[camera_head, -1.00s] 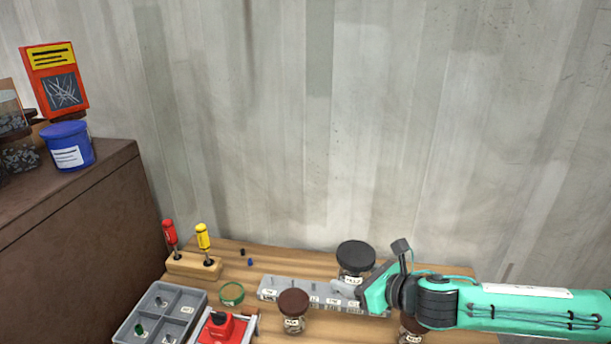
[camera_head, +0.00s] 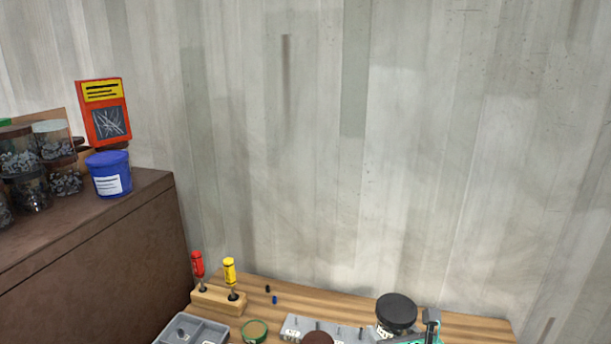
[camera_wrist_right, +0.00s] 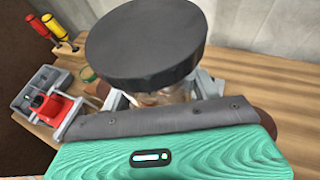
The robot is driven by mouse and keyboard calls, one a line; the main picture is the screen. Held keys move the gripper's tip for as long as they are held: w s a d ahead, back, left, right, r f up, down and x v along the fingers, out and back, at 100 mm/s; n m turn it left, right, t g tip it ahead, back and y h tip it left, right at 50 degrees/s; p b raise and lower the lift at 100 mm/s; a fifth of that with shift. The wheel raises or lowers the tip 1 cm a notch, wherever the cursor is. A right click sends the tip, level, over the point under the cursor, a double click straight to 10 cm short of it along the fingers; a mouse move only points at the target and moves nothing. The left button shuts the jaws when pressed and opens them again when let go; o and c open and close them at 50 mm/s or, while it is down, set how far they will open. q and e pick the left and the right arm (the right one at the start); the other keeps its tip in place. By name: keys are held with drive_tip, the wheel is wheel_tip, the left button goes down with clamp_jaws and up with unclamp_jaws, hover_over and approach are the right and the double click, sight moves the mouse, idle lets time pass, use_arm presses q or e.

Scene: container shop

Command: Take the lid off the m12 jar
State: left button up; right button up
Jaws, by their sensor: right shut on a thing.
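A glass jar (camera_head: 391,331) with a wide black lid (camera_head: 396,310) stands on the wooden bench at the lower right in the head view. The lid sits on the jar and fills the upper middle of the right wrist view (camera_wrist_right: 147,42). The jar's label is too small to read. My right gripper (camera_wrist_right: 160,97) is shut on the jar's glass body, just below the lid, with a finger on each side. In the head view, only a part of it shows at the bottom edge. My left gripper is not in view.
A brown-lidded jar (camera_head: 318,338) and a grey sorting block (camera_head: 297,325) stand close by on the left. Further left are a green ring (camera_head: 254,331), a grey tray (camera_head: 208,327) and a screwdriver stand (camera_head: 218,298). The wall is right behind the bench.

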drive_tip(key=d, duration=0.1)
drive_tip(key=d+f+m+h, duration=0.1)
drive_tip(key=s+d+h, duration=0.1)
drive_tip(key=shift+s+d+f+m, duration=0.1)
drive_tip(key=shift+d+f+m, duration=0.1)
drive_tip(key=shift+m, duration=0.2)
